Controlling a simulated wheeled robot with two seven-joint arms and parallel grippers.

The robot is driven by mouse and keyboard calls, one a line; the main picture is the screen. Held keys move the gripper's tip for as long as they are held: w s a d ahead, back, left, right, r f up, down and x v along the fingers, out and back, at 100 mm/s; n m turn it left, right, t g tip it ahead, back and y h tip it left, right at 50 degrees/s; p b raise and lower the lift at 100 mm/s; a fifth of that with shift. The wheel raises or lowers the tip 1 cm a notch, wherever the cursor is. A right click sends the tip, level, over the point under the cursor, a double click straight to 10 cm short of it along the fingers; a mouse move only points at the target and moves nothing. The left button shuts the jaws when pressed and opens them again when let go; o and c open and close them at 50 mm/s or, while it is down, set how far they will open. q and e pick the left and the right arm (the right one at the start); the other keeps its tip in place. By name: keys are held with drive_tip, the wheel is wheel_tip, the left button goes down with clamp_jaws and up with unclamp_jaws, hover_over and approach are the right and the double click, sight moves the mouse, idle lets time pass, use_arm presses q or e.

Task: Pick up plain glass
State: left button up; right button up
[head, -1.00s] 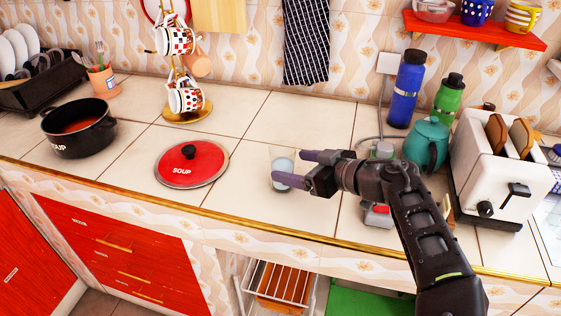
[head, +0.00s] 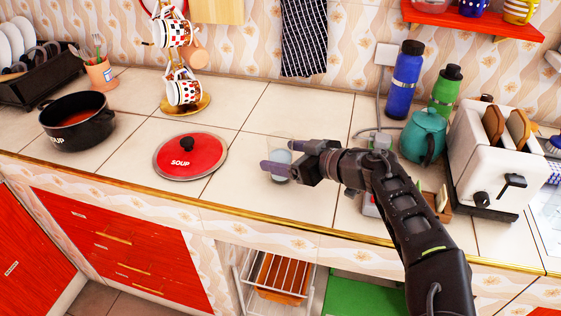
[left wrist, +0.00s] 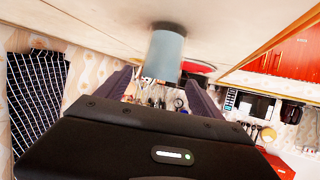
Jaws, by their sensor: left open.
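The plain glass (head: 279,174) is a clear, greyish tumbler standing upright on the tiled counter, right of the red pot lid. My left gripper (head: 284,156) is open at the glass, with one finger on the near side and one toward the far side. The near finger covers part of the glass. In the left wrist view, the glass (left wrist: 166,53) appears between the two fingers (left wrist: 157,92), near their tips. I cannot tell whether either finger touches it. My right gripper is out of view.
The red soup lid (head: 205,160) and black pot (head: 77,122) are to the left, and a mug stand (head: 186,108) is behind. A teal teapot (head: 423,137), bottles (head: 404,82) and a toaster (head: 478,150) stand to the right. The counter edge (head: 190,207) is in front.

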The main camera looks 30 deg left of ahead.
use_arm(q)
drive_tip(key=x, duration=0.4)
drive_tip(key=shift+w+a+f, duration=0.15)
drive_tip(key=shift+a+f, duration=0.05)
drive_tip(key=shift+a, duration=0.05)
drive_tip(key=shift+c, duration=0.5)
clamp_jaws()
idle(0.4)
